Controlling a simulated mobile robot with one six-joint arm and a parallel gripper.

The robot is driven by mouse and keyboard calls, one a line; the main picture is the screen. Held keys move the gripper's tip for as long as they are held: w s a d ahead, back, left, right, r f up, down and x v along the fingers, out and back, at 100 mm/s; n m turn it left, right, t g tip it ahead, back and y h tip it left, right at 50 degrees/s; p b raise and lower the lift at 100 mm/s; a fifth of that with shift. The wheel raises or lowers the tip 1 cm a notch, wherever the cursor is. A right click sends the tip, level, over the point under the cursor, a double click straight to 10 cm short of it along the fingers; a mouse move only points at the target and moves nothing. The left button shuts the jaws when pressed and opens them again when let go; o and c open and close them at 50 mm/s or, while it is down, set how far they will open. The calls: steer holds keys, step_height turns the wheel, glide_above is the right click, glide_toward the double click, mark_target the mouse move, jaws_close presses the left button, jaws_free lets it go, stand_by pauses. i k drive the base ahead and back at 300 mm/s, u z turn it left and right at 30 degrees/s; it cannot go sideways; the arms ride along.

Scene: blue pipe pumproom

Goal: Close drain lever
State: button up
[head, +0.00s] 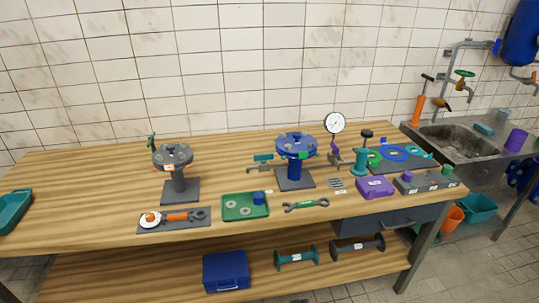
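No label that I can read marks one part as the drain lever. A teal lever valve (262,162) sits just left of the blue handwheel stand (295,170) on the wooden bench. A purple valve fitting (335,157) stands right of that stand, under a round white dial gauge (335,122). A teal fitting with a black knob (361,160) stands further right. A small green handle (151,141) shows behind the grey handwheel stand (178,175). The parts are too small to tell whether any lever is open or closed. My gripper is not in view.
A stone sink (460,148) with taps stands at right. A blue case (226,271) sits on the lower shelf.

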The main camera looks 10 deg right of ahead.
mark_target(263, 157)
steer(key=u, duration=0.15)
steer(key=i, duration=0.9)
steer(key=u, duration=0.8)
steer(key=k, duration=0.45)
steer(key=u, duration=0.1)
